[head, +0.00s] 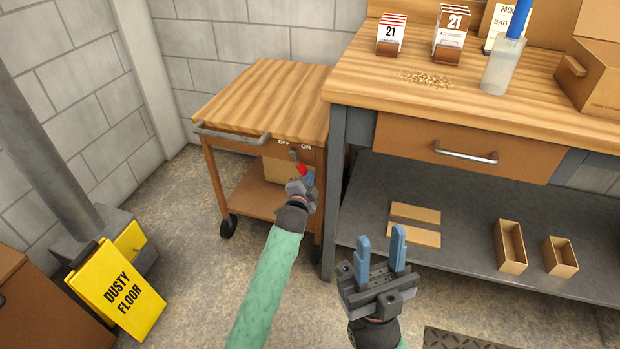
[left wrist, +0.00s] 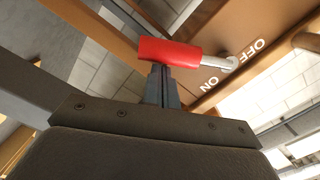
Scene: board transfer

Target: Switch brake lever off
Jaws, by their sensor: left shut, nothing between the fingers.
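The brake lever (head: 303,169) has a red handle and sits on the front of the wooden-topped cart (head: 262,95), beneath the OFF and ON labels. Its handle slants down and right from the pivot, on the ON side. In the left wrist view the red handle (left wrist: 170,51) runs across the fingertips, with its metal stem at the right by the labels. My left gripper (head: 309,178) is shut and empty, its fingertips (left wrist: 160,68) right at the handle; I cannot tell whether they touch. My right gripper (head: 381,243) is open and empty, in front of the workbench.
The workbench (head: 430,105) with a drawer and lower shelf (head: 455,250) stands right of the cart. Small boxes lie on the shelf. A yellow floor sign (head: 118,290) stands at the left. The floor between sign and cart is clear.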

